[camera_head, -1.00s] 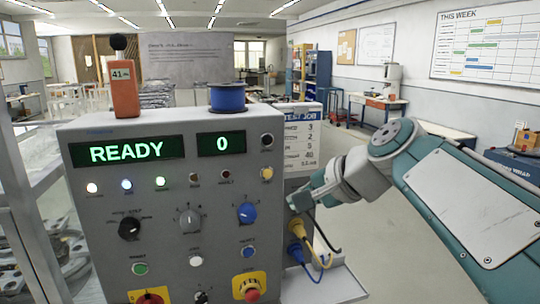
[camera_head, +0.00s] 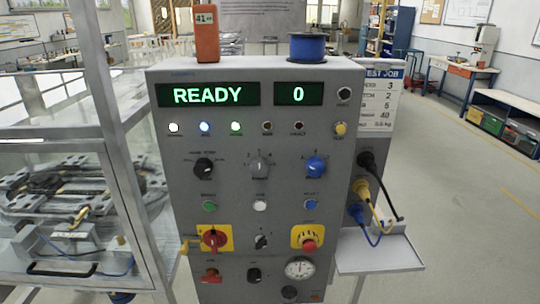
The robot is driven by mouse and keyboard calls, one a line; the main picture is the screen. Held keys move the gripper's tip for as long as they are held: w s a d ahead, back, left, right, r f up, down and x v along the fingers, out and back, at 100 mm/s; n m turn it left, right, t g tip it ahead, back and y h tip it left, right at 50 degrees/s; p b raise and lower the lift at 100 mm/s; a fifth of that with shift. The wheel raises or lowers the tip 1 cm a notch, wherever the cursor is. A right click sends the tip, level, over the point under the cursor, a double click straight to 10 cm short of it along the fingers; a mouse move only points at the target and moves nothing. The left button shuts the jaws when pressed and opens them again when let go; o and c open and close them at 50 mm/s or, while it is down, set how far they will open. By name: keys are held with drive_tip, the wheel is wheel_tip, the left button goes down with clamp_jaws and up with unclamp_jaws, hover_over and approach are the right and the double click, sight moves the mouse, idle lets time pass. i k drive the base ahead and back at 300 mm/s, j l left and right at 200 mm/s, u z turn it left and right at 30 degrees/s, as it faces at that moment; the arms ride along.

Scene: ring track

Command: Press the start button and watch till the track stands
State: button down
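The grey control cabinet (camera_head: 230,130) stands upright in front of me. Its left display (camera_head: 207,95) reads READY in green and the right display (camera_head: 298,94) reads 0. A green button (camera_head: 209,206), a white button (camera_head: 260,205) and a blue button (camera_head: 310,205) sit in a row below the knobs; their small labels are too blurred to read surely. A red mushroom button on a yellow plate (camera_head: 308,238) is at lower right. White, blue and green lamps are lit at upper left. Part of a glass-walled enclosure (camera_head: 60,150) with dark metal parts is at left. My gripper is out of view.
A red rotary switch (camera_head: 214,239) with a yellow tag is at lower left of the panel. A side shelf (camera_head: 378,252) and plugged cables (camera_head: 362,190) stick out at right. An orange meter (camera_head: 206,32) and blue spool (camera_head: 307,46) stand on top. Floor is free at right.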

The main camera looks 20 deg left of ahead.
sight(209, 206)
drive_tip(key=u, duration=1.45)
